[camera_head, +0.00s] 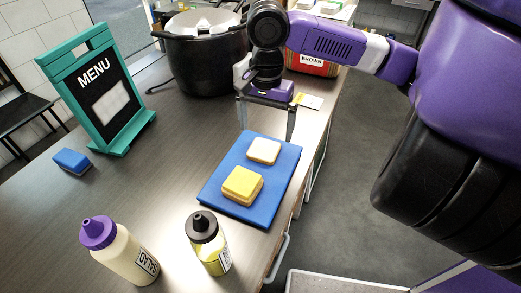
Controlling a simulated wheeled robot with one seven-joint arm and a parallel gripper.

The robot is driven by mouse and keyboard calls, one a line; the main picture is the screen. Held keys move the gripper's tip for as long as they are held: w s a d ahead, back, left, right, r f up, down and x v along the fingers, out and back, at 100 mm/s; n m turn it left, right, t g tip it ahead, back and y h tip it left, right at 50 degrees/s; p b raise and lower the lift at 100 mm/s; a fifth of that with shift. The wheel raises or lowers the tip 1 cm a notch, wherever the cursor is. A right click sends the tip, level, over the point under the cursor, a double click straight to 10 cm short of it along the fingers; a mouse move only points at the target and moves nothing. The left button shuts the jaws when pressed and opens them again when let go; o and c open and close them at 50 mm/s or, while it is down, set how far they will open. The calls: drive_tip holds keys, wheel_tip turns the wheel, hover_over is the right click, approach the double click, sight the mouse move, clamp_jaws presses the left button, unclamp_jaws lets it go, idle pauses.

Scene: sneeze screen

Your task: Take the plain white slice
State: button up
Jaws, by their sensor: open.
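The plain white slice (264,150) is a small square piece with a white top and a tan edge. It lies flat on the far half of the blue board (212,192). A thicker yellow-topped square piece (242,184) lies on the same board, nearer to the camera. My gripper (266,131) points down just beyond the white slice, its two fingers spread wide. Nothing shows between the fingers. The exact height of the fingertips over the board is hard to tell.
A large black pot (203,65) and a red container labelled BROWN (315,66) stand behind. A teal menu stand (98,88) and a blue sponge-like block (72,161) are at left. Two bottles, purple-capped (122,252) and black-capped (209,247), stand in front. The counter's right edge is close to the board.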

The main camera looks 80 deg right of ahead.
sight(263, 152)
drive_tip(key=f, duration=0.7)
drive_tip(key=shift+w+a+f, duration=0.15)
drive_tip(key=shift+w+a, duration=0.15)
drive_tip(key=shift+w, duration=0.05)
drive_tip(key=c, duration=1.4)
drive_tip(key=shift+c, duration=0.2)
